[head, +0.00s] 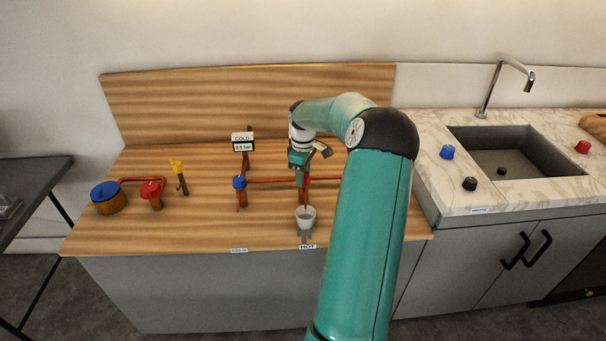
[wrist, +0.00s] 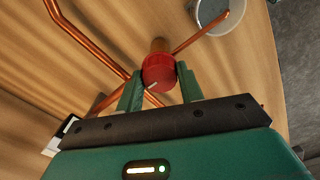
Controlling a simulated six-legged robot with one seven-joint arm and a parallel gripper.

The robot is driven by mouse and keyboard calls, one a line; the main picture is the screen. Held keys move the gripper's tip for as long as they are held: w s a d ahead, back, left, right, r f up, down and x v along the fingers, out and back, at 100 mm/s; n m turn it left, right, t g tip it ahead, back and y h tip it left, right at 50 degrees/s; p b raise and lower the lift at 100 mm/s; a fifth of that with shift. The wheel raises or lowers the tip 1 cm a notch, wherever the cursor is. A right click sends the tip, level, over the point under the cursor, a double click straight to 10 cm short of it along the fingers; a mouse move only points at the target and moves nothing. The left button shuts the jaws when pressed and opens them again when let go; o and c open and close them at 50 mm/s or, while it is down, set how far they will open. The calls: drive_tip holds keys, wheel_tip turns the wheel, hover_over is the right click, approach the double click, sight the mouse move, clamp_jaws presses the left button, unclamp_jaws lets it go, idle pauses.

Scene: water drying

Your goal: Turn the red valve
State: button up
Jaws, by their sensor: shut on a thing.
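The red valve (wrist: 158,72) is a round red knob with a small white mark, on a copper pipe. In the wrist view it sits between the two green fingers of my gripper (wrist: 160,88), which is shut on it. In the head view my gripper (head: 301,172) points down at the copper pipes over the HOT label, and it hides most of this valve. Another red knob (head: 150,189) stands farther left.
A blue valve (head: 239,183) stands left of my gripper, below a COLD display (head: 242,142). A blue-topped pot (head: 107,197) and a yellow-handled part (head: 177,168) are farther left. A sink (head: 515,152) is at the right. The wooden counter's front left is clear.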

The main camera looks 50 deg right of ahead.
drive_tip(key=shift+m, duration=0.4)
drive_tip(key=m, duration=0.3)
drive_tip(key=shift+m, duration=0.3)
drive_tip(key=m, duration=0.4)
drive_tip(key=shift+m, duration=0.3)
drive_tip(key=m, duration=0.4)
drive_tip(key=shift+m, duration=0.3)
drive_tip(key=m, duration=0.4)
drive_tip(key=o, duration=1)
